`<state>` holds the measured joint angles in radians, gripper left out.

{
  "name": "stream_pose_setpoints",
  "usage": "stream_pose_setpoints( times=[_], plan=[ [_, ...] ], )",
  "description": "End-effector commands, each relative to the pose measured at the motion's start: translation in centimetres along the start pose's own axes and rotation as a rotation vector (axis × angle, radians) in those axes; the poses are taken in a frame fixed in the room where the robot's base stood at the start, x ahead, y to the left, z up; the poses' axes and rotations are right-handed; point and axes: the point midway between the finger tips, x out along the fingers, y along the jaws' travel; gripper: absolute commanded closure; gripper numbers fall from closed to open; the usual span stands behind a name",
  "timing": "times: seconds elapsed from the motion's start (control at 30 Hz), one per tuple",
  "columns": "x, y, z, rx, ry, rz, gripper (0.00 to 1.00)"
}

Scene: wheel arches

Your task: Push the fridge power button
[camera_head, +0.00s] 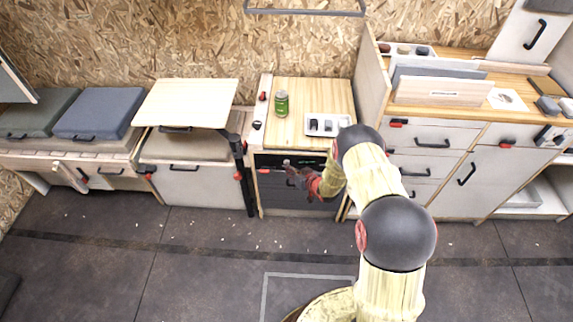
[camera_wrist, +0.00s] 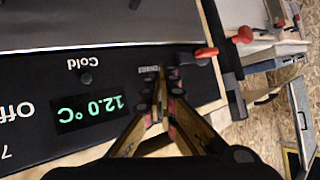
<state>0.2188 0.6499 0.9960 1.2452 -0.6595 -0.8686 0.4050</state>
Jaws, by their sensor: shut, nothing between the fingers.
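The fridge (camera_head: 280,196) has a dark front and sits under the wooden counter at the middle of the head view. Its black control panel (camera_wrist: 30,85) fills the left of the wrist view, with upside-down writing. A green display (camera_wrist: 90,114) reads 12.0 °C, with "Off" beside it. A small round dark button (camera_wrist: 86,78) is near the word "Cold"; I cannot tell whether it is the power button. My gripper (camera_wrist: 160,78) is shut and empty, its tips over the panel's right end, beside a small light label. Contact cannot be judged. In the head view my gripper (camera_head: 290,166) is before the panel.
A green can (camera_head: 281,103) and a white tray (camera_head: 319,134) with dark items stand on the counter (camera_head: 310,90). A raised wooden tabletop (camera_head: 190,102) is to the left. Red latches and a dark post (camera_wrist: 228,68) are close right of my fingers. Drawers (camera_head: 433,140) stand to the right.

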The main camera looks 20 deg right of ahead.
Motion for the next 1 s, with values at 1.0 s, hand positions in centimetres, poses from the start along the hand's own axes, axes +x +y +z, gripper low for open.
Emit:
stream_pose_setpoints(
  times=[1.0],
  plan=[
    [-3.7,-2.7,2.6,0.001,-0.001,-0.001,1.0]
  ],
)
